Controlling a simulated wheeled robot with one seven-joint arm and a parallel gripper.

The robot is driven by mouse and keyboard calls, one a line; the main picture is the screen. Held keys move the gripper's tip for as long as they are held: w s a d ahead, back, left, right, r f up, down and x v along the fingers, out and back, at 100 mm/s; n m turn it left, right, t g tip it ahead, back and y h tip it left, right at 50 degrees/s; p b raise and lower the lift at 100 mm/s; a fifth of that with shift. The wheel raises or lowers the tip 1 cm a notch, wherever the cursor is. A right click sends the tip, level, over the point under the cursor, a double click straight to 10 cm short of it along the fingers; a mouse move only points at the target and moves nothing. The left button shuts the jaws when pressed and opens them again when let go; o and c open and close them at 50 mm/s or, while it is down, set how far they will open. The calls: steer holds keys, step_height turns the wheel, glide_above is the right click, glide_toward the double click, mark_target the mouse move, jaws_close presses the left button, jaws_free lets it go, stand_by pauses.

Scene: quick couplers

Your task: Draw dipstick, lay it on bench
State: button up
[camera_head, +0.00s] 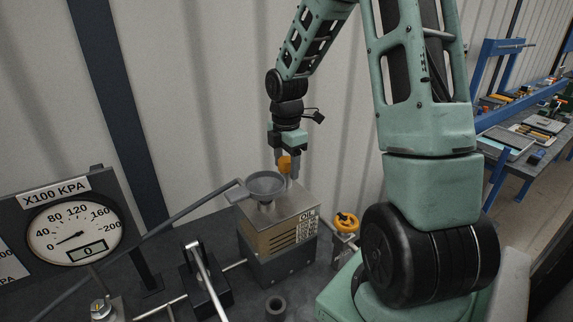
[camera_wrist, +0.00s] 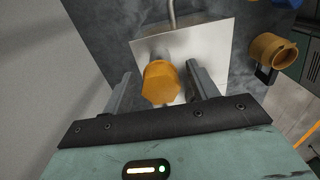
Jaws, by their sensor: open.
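The dipstick's orange-yellow knob (camera_head: 284,164) stands on top of the metal box marked OIL (camera_head: 306,204). In the wrist view the knob (camera_wrist: 160,83) sits between the two fingers, above the pale top plate (camera_wrist: 208,53). My gripper (camera_head: 286,172) is open and points down over the box, with a finger on each side of the knob. In the wrist view there is a gap between the knob and each finger of my gripper (camera_wrist: 160,88). The dipstick's shaft is hidden below the knob. The dark bench (camera_head: 325,278) lies around the box.
A grey funnel (camera_head: 265,186) stands on the box's left side, close to my gripper. A pressure gauge (camera_head: 75,232), a lever (camera_head: 207,278) and pipes are to the left. The wall is close behind.

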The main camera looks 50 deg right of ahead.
mark_target(287, 159)
steer(key=shift+f, duration=0.55)
steer(key=c, duration=1.2)
steer(key=shift+o, duration=0.2)
steer(key=shift+r+p, duration=3.15)
steer(key=shift+p, duration=0.25)
step_height(287, 159, up, 4)
steer(key=p, duration=0.4)
steer(key=shift+r, duration=0.1)
